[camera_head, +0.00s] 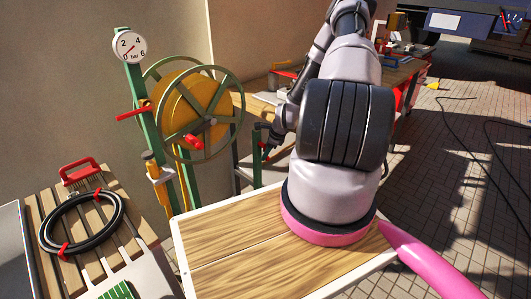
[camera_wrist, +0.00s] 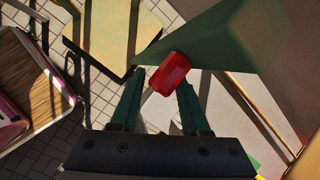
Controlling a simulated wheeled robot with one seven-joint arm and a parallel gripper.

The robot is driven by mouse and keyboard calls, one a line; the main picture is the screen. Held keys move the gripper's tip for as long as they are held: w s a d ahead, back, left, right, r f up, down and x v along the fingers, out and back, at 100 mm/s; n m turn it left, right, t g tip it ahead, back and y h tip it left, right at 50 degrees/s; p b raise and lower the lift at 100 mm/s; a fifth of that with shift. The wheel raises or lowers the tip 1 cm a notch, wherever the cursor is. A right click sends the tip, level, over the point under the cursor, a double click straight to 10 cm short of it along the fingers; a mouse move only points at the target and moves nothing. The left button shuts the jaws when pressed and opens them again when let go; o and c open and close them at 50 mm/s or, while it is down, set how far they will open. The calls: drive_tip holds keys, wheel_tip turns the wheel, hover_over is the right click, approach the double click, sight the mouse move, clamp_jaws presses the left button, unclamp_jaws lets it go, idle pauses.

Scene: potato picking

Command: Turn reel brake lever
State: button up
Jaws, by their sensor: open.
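The reel (camera_head: 188,108) is a yellow drum between green spoked wheels on a green stand at the left of the head view. A red lever (camera_head: 133,113) sticks out to the left of its stand. A red crank handle (camera_head: 193,142) is near the hub. My gripper (camera_head: 266,145) is right of the reel, small and partly in shadow. In the wrist view its two dark green fingers (camera_wrist: 160,88) are open. A red block (camera_wrist: 171,74) against a green part (camera_wrist: 215,48) lies at the fingertips, partly between them. I cannot tell whether they touch it or which red part it is.
A pressure gauge (camera_head: 129,46) tops the reel's post. A slatted table (camera_head: 100,230) at left carries a coiled black hose (camera_head: 82,224). A workbench (camera_head: 400,72) stands behind my arm. Cables (camera_head: 470,150) lie on the tiled floor at right, otherwise mostly clear.

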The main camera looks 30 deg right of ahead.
clamp_jaws()
idle(1.3)
